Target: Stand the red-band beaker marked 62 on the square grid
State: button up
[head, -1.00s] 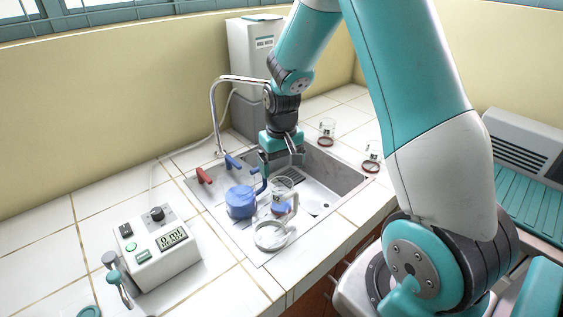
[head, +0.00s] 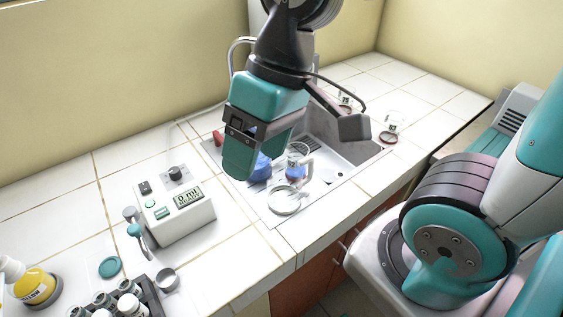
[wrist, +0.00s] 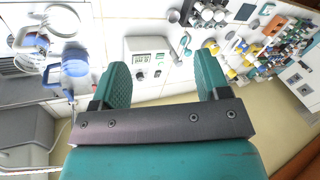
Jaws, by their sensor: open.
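Two clear glass beakers with dark red bands stand on the tiled counter right of the sink: a far one (head: 345,104) partly behind my arm, and a nearer one (head: 388,136). Their markings are too small to read, so I cannot tell which is 62. I cannot make out a square grid with certainty. My gripper (head: 260,158) is open and empty, above the front left part of the sink and well left of both beakers. In the wrist view my gripper (wrist: 162,78) has its fingers wide apart with nothing between them.
The sink (head: 340,165) holds a blue vessel (head: 260,168) and glassware with pale handles. A white device with a display (head: 178,210) stands on the counter left of it. Bottles and a dark vial rack (head: 150,297) stand at the front left. Open tiles lie between.

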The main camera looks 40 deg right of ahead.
jog(key=w+d+f+m+p, duration=0.2)
jog(key=w+d+m, duration=0.9)
jog(key=w, duration=0.3)
jog(key=w+d+f+m+p, duration=0.1)
jog(key=w+d+f+m, duration=0.3)
jog(key=d, duration=0.4)
jog(key=w+d+f+m, duration=0.1)
jog(key=d+f+m, duration=0.35)
jog(key=d, duration=0.25)
jog(key=shift+s+a+f+m+p, duration=0.1)
jog(key=shift+a+f+m+p, duration=0.45)
jog(key=shift+f, duration=2.15)
jog(key=shift+s+a+f+m+p, duration=0.15)
jog(key=shift+a+f+p, duration=0.75)
jog(key=shift+f, duration=1.8)
jog(key=shift+a+f+m+p, duration=0.45)
jog(key=shift+a+f, duration=0.45)
jog(key=shift+f, duration=1.8)
jog(key=c, duration=0.7)
jog(key=shift+o, duration=0.2)
jog(key=shift+r, duration=0.15)
